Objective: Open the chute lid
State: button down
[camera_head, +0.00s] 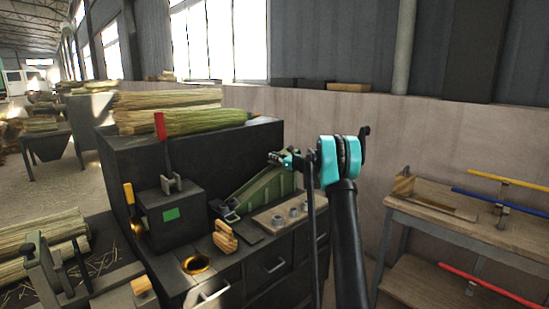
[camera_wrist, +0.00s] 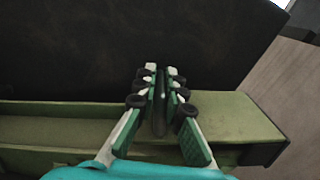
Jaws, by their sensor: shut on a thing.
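The green chute (camera_head: 258,193) slopes along the top of the dark workbench, with its upper end toward the right. It also crosses the wrist view as a long green body with raised edges (camera_wrist: 230,120). My gripper (camera_head: 284,158) is at the chute's upper end. In the wrist view my gripper (camera_wrist: 160,78) is shut on a narrow dark piece (camera_wrist: 160,108) that stands over the chute, seemingly the lid's handle. The fingers hide much of this piece. I cannot tell the lid apart from the chute body or see how far it is open.
A dark box with a red lever (camera_head: 160,126) and a green label stands left of the chute. Straw bundles (camera_head: 175,120) lie on the dark cabinet behind. A wooden-handled block (camera_head: 225,237) and a brass-rimmed hole (camera_head: 195,264) are in front. A shelf rack (camera_head: 440,205) stands right.

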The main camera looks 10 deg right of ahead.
jog(key=shift+r+m, duration=0.8)
jog(key=shift+r, duration=0.2)
jog(key=w+d+r+m, duration=0.3)
jog(key=d+r+m, duration=0.1)
jog(key=r+m, duration=0.5)
jog(key=w+d+r, duration=0.3)
jog(key=w+d, duration=0.2)
jog(key=d, duration=0.3)
jog(key=shift+w+r, duration=0.25)
jog(key=shift+w, duration=0.05)
jog(key=shift+d, duration=0.1)
jog(key=c, duration=1.8)
grip_release()
jog(key=shift+f, duration=0.1)
jog(key=shift+o, duration=1)
